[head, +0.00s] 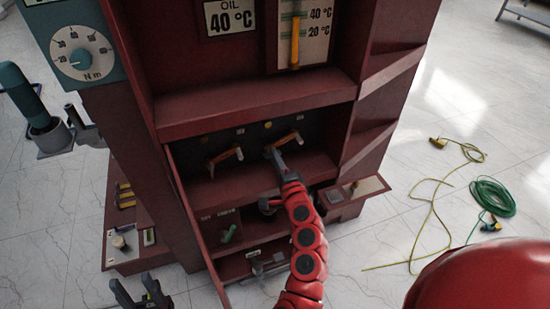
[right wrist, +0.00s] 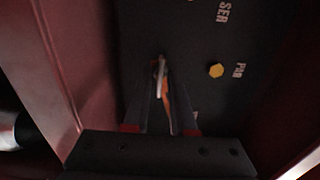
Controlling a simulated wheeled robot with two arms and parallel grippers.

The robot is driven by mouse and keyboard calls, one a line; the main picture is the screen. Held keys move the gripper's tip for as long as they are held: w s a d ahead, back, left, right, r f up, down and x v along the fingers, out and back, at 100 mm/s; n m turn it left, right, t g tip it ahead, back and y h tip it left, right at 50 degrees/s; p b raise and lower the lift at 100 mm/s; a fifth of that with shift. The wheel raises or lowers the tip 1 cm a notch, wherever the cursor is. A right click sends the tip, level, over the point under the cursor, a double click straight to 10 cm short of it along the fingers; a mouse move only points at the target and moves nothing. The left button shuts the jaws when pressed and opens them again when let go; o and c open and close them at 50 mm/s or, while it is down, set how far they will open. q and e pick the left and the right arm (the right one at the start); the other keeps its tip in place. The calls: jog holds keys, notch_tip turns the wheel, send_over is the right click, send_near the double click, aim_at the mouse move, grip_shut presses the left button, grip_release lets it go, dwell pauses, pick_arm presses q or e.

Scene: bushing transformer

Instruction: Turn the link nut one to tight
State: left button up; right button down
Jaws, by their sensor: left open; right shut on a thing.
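In the head view, two link pieces with orange bars stand out from the dark back panel of the red cabinet's middle recess, a left one (head: 226,157) and a right one (head: 290,139). My right gripper (head: 276,158) reaches into the recess at the right one. In the right wrist view its fingers are shut on a thin grey and orange link piece (right wrist: 163,78). A nut is not clearly visible there; the fingers hide part of it. My left gripper (head: 142,292) is open and empty at the bottom left, outside the cabinet.
A yellow bolt head (right wrist: 216,70) sits beside the "PAR" label. Red walls close in on both sides of my right gripper. A torque dial (head: 81,52) marked Nm is at the upper left. A green cable coil (head: 492,197) and yellow cable (head: 432,212) lie on the right floor.

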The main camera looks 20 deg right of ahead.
dwell(0.4)
jog(key=c, duration=1)
grip_release()
jog(key=shift+s, duration=0.1)
jog(key=s+p, duration=0.1)
jog(key=s, duration=1.6)
jog(key=shift+s+d+p, duration=0.15)
jog(key=shift+d+p, duration=0.15)
jog(key=shift+p, duration=0.05)
